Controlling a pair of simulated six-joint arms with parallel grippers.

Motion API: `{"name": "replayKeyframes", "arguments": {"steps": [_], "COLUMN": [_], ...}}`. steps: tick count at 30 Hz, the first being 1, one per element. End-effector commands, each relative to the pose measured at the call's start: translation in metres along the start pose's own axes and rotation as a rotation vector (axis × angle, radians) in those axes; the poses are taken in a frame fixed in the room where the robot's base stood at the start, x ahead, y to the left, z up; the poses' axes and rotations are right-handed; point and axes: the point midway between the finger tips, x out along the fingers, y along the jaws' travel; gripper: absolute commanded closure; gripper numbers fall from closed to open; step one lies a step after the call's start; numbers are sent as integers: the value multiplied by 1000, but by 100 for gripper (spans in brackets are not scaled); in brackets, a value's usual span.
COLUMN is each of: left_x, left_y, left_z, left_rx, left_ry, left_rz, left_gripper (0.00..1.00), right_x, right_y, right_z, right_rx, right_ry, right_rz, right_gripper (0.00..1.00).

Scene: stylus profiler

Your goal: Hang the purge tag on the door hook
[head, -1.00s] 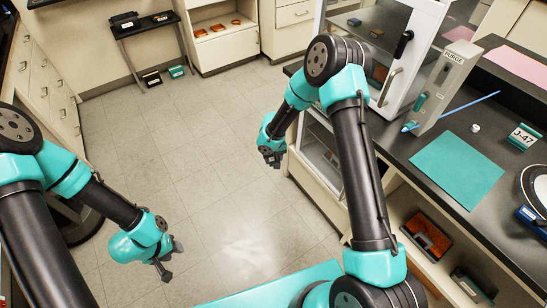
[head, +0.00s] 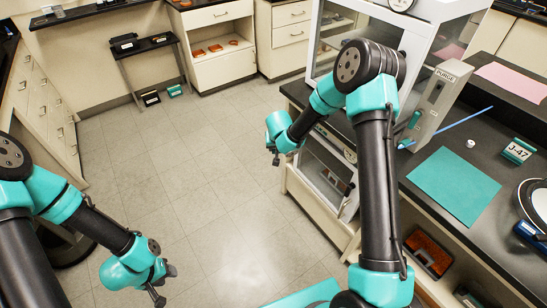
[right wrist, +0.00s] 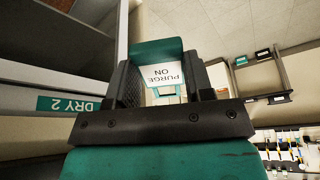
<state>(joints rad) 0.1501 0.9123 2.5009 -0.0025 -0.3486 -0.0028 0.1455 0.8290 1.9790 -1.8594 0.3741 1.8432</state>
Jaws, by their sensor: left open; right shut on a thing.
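The purge tag (right wrist: 162,74), a white card reading "PURGE ON" with a teal top, is between the fingers of my right gripper (right wrist: 162,86) in the right wrist view. The gripper is shut on it. I cannot make out the door hook; my right arm covers much of the cabinet front. My left gripper (head: 162,284) is open and empty over the floor at lower left.
A grey panel edge labelled "DRY 2" (right wrist: 68,104) is close on the left in the right wrist view. The PURGE box (head: 437,100), blue rod (head: 466,117), teal mat (head: 453,186) and J-47 block (head: 518,151) are on the right bench. The floor (head: 190,185) between the arms is clear.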

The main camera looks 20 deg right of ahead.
Motion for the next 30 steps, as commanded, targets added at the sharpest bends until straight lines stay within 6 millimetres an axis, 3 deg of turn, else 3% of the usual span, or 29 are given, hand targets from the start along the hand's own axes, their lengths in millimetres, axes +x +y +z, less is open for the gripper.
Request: {"name": "replayKeyframes", "arguments": {"steps": [8,20,26,30], "left_x": [0,0,0,0], "left_y": [0,0,0,0], "left_z": [0,0,0,0], "left_rx": [0,0,0,0], "left_ry": [0,0,0,0], "left_rz": [0,0,0,0], "left_gripper": [57,57,57,57], "right_x": [-36,-116,-166,-211], "right_y": [22,54,68,80], "right_z": [-50,-131,-167,-192], "right_rx": [165,456,551,598], "right_ry": [226,645,822,940], "right_rz": [87,377,558,699], "right_gripper": [95,95,95,95]}}
